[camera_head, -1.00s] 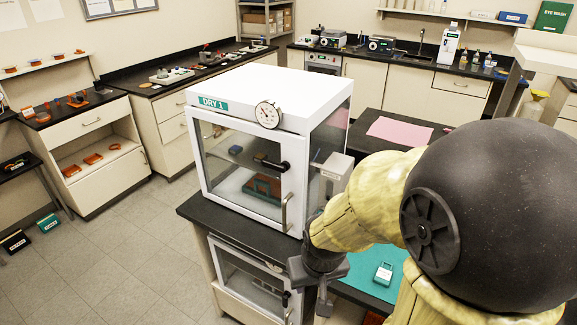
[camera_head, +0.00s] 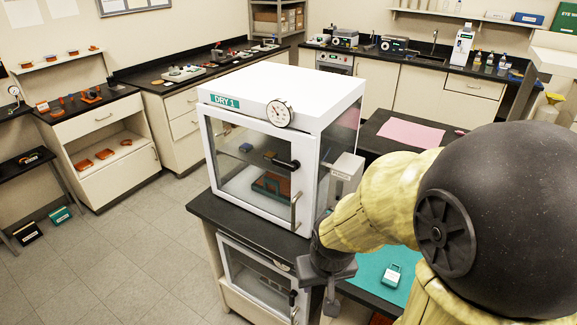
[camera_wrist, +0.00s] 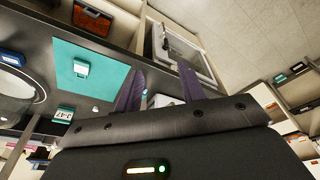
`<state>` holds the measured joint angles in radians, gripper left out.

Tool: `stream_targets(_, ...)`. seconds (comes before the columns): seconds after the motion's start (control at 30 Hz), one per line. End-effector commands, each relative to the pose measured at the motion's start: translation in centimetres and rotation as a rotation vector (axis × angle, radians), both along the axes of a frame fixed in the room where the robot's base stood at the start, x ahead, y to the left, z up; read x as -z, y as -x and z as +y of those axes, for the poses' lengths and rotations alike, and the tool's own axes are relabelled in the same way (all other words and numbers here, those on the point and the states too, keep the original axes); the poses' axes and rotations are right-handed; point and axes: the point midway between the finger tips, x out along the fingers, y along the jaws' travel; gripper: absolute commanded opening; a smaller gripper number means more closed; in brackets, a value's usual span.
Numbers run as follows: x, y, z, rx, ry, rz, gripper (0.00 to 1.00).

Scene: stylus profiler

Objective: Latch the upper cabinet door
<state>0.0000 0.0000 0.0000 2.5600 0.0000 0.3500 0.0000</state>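The upper cabinet (camera_head: 262,97) is a white box labelled DRY 1 on the dark bench, with a round dial on its front top edge. Its glass door (camera_head: 245,160) looks closed against the frame. A black latch lever (camera_head: 284,163) lies roughly level at the door's right side, above a vertical pull handle (camera_head: 296,210). I cannot tell whether the latch is engaged. My gripper (camera_head: 328,300) is below and right of that handle, apart from the door, pointing down. In the wrist view its two fingers (camera_wrist: 160,82) are spread with nothing visible between them.
A lower glass-fronted cabinet (camera_head: 222,280) sits under the bench, close to my gripper. A grey box (camera_head: 346,167) is on the upper cabinet's right side. A teal mat (camera_head: 370,264) with a small teal-and-white item lies right of it. The floor at left is clear.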

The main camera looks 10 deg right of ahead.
Motion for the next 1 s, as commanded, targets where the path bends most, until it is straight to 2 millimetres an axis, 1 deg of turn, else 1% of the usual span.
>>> stream_targets(0.17, 0.0, 0.0, 0.0, 0.0, 0.0, 0.0, 0.4)
stream_targets(0.27, 0.0, -0.2, 0.1, 0.001, -0.002, -0.005, 0.58)
stream_targets(0.3, -0.1, -0.5, 0.3, 0.001, -0.008, -0.015, 0.66)
stream_targets(0.37, -0.2, -1.5, 0.9, 0.004, -0.019, -0.041, 0.77)
stream_targets(0.4, -0.3, -2.4, 1.4, 0.009, -0.032, -0.067, 0.85)
stream_targets(0.43, -0.4, -3.3, 2.0, 0.014, -0.043, -0.091, 0.9)
stream_targets(0.47, -0.6, -4.3, 2.5, 0.022, -0.055, -0.121, 0.9)
stream_targets(0.57, -1.2, -8.4, 4.7, 0.055, -0.092, -0.242, 0.9)
stream_targets(0.6, -1.5, -10.1, 5.6, 0.073, -0.103, -0.295, 0.9)
stream_targets(0.7, -2.4, -14.0, 7.5, 0.129, -0.115, -0.428, 0.9)
stream_targets(0.8, -3.2, -17.3, 9.0, 0.192, -0.103, -0.556, 0.9)
stream_targets(0.9, -4.1, -19.9, 10.2, 0.257, -0.068, -0.679, 0.9)
stream_targets(1.0, -4.9, -21.7, 11.2, 0.327, -0.012, -0.796, 0.9)
